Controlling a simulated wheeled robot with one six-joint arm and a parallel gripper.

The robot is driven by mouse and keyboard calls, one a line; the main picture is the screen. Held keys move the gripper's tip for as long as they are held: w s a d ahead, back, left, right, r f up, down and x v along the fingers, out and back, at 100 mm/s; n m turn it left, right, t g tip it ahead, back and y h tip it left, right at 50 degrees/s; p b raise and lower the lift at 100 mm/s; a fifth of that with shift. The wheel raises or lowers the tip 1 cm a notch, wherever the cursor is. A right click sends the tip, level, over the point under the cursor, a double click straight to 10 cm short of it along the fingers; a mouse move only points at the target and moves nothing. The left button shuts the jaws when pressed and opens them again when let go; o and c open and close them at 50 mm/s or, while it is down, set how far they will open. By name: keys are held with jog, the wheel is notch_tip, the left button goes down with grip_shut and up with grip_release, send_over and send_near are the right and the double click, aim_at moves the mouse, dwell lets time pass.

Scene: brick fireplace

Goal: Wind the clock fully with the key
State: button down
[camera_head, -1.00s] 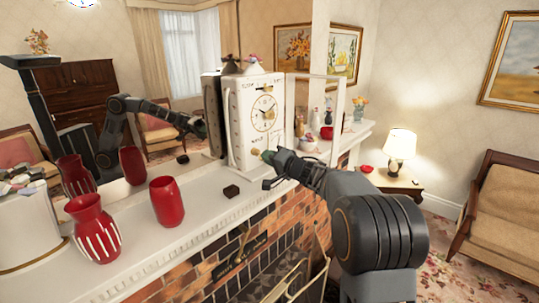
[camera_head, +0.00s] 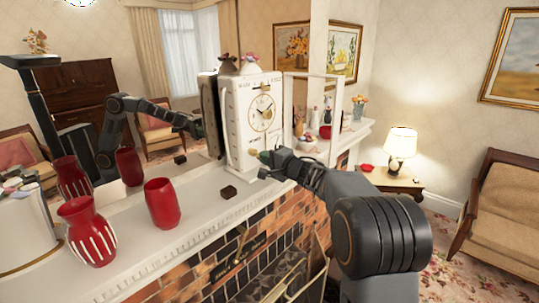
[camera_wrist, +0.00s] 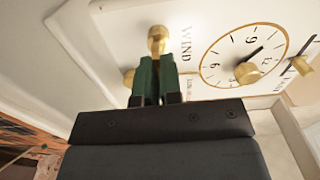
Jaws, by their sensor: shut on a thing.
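The white clock (camera_head: 243,140) stands upright on the mantel, its gold-rimmed dial (camera_head: 262,113) facing right. In the wrist view the dial (camera_wrist: 243,56) appears turned on its side, with the word WIND beside it. A brass key (camera_wrist: 157,40) shows at the tips of my green fingers, next to that word. My gripper (camera_wrist: 155,72) is shut on the key, close against the clock's lower face. The key's shaft is hidden.
Red vases (camera_head: 162,203) and a small dark block (camera_head: 229,192) stand left of the clock on the mantel (camera_head: 195,225). A white frame (camera_head: 336,110) and small ornaments stand to its right. A mirror behind reflects my arm. A lamp (camera_head: 400,146) stands farther right.

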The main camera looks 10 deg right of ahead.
jog(key=shift+a+r, duration=0.1)
jog(key=shift+r, duration=0.1)
jog(key=m, duration=0.4)
jog(key=shift+m, duration=0.3)
jog(key=c, duration=1.3)
grip_release()
jog(key=shift+w+a+f, duration=0.1)
jog(key=shift+w+a, duration=0.05)
jog(key=shift+o, duration=0.5)
jog(key=o, duration=0.5)
jog(key=shift+s+a, duration=0.15)
jog(key=shift+s, duration=0.05)
jog(key=shift+c, duration=0.2)
jog(key=shift+s+a, duration=0.1)
jog(key=shift+a, duration=0.05)
jog(key=shift+s, duration=0.1)
